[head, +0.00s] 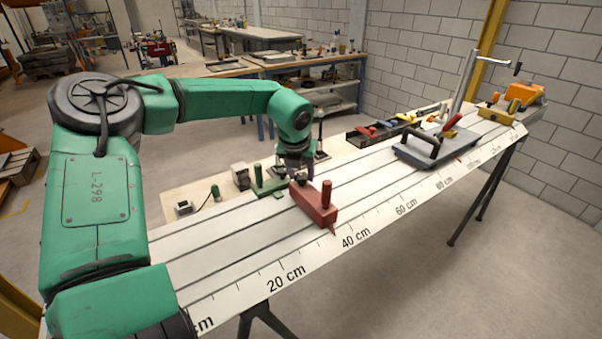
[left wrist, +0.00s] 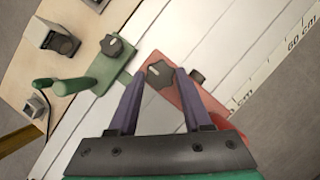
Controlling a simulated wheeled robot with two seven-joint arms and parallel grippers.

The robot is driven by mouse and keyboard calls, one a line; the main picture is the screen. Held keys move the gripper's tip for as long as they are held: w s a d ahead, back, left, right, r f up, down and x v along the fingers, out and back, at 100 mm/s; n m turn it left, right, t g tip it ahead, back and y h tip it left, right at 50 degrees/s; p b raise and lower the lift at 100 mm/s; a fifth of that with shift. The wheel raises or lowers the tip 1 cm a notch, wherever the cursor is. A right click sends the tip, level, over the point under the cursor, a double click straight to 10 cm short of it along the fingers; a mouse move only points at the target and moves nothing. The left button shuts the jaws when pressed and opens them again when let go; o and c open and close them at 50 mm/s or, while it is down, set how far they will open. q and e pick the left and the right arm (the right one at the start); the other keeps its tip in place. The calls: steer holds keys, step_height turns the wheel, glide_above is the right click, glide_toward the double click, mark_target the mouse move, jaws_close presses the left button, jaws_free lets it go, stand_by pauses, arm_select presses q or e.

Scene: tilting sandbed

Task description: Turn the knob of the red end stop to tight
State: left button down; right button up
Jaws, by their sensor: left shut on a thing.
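The red end stop (head: 318,206) sits across the white grooved bed (head: 230,262), a little short of the 40 cm mark. A red peg stands on its front end. In the left wrist view the red end stop (left wrist: 196,97) carries a dark knob (left wrist: 159,75) on its far end. My left gripper (head: 300,178) points down over that end. Its two purple fingers stand on either side of the knob and are shut on it. I cannot read where the knob is turned to. My right gripper is in neither view.
A green end stop (head: 268,184) with its own dark knob stands just left of the red one. A grey sled with a black handle (head: 437,150) rests farther up the bed. A yellow block (head: 494,114) is near the far end. The bed between red stop and sled is clear.

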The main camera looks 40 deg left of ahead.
arm_select(q)
steer(key=shift+m, duration=0.3)
steer(key=shift+a+f+m+h+b, duration=0.1)
steer(key=shift+m+h+b, duration=0.2)
steer(key=shift+m+b, duration=0.2)
steer(key=shift+m+t+h, duration=0.3)
steer(key=shift+m, duration=0.5)
steer(key=m, duration=0.1)
steer(key=m+h, duration=0.1)
steer(key=m, duration=0.2)
steer(key=shift+a+m+h+b, duration=0.25)
steer(key=shift+m+h+b, duration=0.05)
steer(key=shift+h+b, duration=0.1)
steer(key=m, duration=0.2)
steer(key=m+g+h, duration=0.1)
steer(key=m, duration=0.1)
steer(key=m+h, duration=0.1)
steer(key=m, duration=0.1)
steer(key=shift+w+a, duration=0.1)
steer(key=shift+a, duration=0.15)
steer(key=m+g, duration=0.1)
steer(key=m, duration=0.2)
steer(key=m+g+h, duration=0.1)
steer(key=m, duration=0.1)
steer(key=shift+w+m+p, duration=0.2)
steer(key=shift+m+p, duration=0.15)
steer(key=shift+m, duration=0.05)
